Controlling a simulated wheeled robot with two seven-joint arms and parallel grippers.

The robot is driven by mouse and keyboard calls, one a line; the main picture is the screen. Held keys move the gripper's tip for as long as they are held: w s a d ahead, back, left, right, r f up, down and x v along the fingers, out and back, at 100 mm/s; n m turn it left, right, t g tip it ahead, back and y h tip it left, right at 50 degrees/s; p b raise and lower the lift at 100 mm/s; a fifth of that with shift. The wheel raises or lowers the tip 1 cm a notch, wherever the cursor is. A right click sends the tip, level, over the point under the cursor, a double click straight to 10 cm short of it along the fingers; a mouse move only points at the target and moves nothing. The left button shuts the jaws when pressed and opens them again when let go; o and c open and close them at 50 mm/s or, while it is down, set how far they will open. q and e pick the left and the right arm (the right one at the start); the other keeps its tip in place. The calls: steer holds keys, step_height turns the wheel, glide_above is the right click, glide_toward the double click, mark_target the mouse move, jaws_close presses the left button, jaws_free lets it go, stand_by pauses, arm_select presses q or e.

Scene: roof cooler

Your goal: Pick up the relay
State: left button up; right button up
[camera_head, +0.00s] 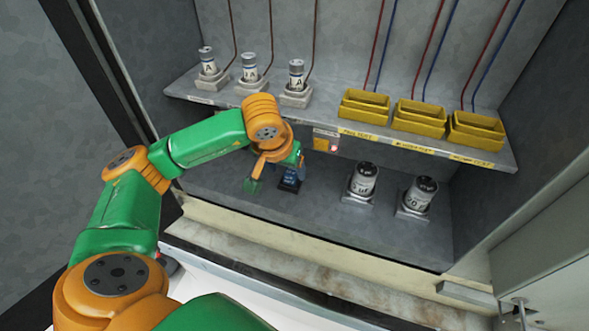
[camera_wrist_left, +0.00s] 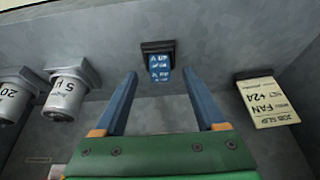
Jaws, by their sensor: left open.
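The relay (camera_head: 291,178) is a small blue block with white print, seated on a dark base on the cabinet's lower floor. In the left wrist view the relay (camera_wrist_left: 160,66) shows upper middle, just past the fingertips. My left gripper (camera_head: 274,174) is beside it in the head view, and the wrist partly hides that area. In the wrist view the left gripper (camera_wrist_left: 160,80) has its two blue fingers spread wide, one to each side of the relay's line, with nothing between them. My right gripper is in neither view.
Two silver cans, one (camera_head: 364,182) and another (camera_head: 417,194), stand right of the relay. Above is a shelf (camera_head: 330,118) with three small cylinders (camera_head: 250,68) and three yellow bins (camera_head: 418,117). A printed slip (camera_wrist_left: 267,102) shows in the wrist view.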

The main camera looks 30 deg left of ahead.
mark_target(289, 175)
arm_select(q)
steer(key=x, duration=0.3)
steer(key=shift+w+a+f, duration=0.15)
steer(key=shift+w+f, duration=0.15)
steer(key=shift+s+d+r, duration=0.1)
steer(key=shift+d, duration=0.1)
steer(key=shift+c, duration=0.4)
steer(key=shift+s, duration=0.1)
jaws_close()
steer(key=shift+r, duration=0.1)
